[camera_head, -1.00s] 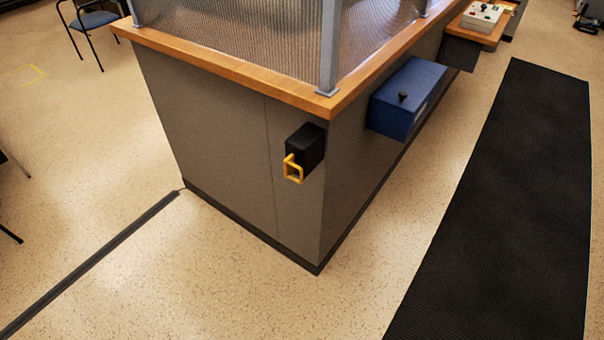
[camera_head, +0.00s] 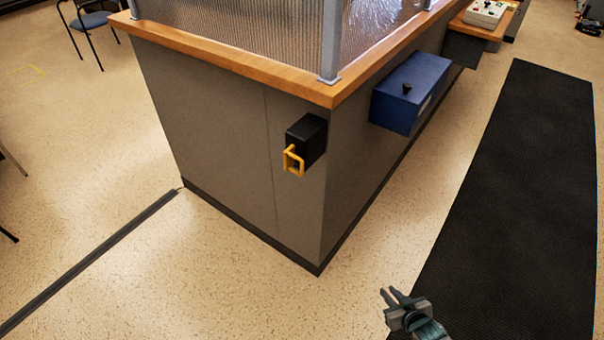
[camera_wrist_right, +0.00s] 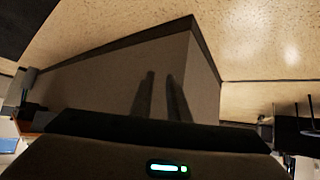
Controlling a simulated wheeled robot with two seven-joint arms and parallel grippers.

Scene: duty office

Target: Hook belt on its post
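A black belt housing (camera_head: 307,138) is fixed to the grey counter panel near its corner. A yellow loop (camera_head: 292,160), which looks like the belt's end, hangs at its front. No belt strap shows drawn out, and I cannot make out a post. My right gripper (camera_head: 393,294) is low at the bottom right, over the floor and well apart from the loop. Its two fingers stand apart with nothing between them; they also show in the right wrist view (camera_wrist_right: 161,85), pointing toward the counter. My left gripper is out of view.
The wood-topped counter (camera_head: 220,68) fills the middle, with a blue box (camera_head: 410,92) jutting from its right side. A black mat (camera_head: 510,200) lies on the right. A dark floor strip (camera_head: 90,262) runs at lower left. The floor before the corner is clear.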

